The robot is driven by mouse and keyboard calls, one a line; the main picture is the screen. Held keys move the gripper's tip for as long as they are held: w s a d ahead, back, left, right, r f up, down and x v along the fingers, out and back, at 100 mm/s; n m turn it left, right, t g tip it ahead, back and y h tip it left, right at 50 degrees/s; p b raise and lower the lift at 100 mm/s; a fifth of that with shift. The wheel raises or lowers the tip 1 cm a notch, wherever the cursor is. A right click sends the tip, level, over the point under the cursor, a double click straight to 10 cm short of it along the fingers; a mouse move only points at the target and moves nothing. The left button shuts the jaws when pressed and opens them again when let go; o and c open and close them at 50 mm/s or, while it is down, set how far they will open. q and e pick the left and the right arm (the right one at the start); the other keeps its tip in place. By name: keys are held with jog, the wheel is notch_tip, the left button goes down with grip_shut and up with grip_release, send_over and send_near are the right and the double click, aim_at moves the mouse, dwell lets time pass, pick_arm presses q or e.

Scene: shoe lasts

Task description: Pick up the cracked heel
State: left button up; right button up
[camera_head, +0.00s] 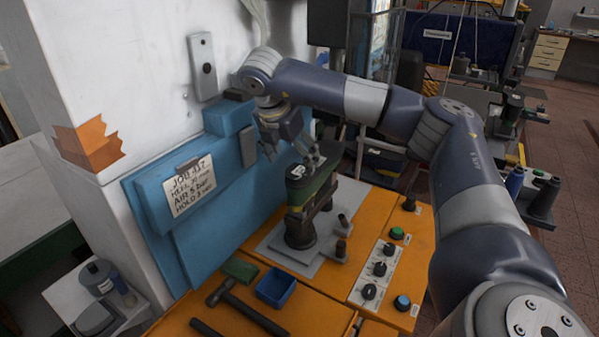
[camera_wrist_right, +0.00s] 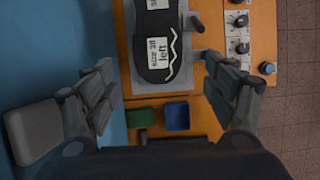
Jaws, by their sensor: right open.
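A dark sole-shaped piece (camera_wrist_right: 153,62) with a white zigzag crack line and the label "size 38 left" lies below my right gripper in the wrist view. In the head view it is the dark top (camera_head: 322,160) of a green shoe last (camera_head: 318,188) on a post. My right gripper (camera_head: 292,153) is open and hangs above the near end of this piece. In the wrist view its two fingers (camera_wrist_right: 160,78) stand wide apart on either side of the piece's lower end, with nothing between them gripped. My left gripper is out of view.
The orange bench (camera_head: 310,317) holds a grey base plate (camera_head: 277,251), a control panel (camera_head: 371,268) with knobs, a hammer (camera_head: 232,290) and a blue tray (camera_head: 276,287). A blue machine housing (camera_head: 217,207) with a job card stands close at the left.

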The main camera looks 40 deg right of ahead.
aim_at(299, 171)
jog(key=p+x, duration=0.1)
jog(key=x, duration=0.1)
jog(key=p+x, duration=0.1)
jog(key=x, duration=0.1)
jog(key=shift+w+d, duration=0.15)
jog(key=shift+d, duration=0.15)
jog(key=shift+d+f+p, duration=0.2)
jog(key=shift+f+p, duration=0.1)
jog(key=shift+f, duration=0.15)
jog(key=shift+w, duration=0.1)
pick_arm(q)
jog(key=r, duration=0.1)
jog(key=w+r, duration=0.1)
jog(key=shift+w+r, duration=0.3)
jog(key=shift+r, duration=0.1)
pick_arm(e)
jog(key=c, duration=1.1)
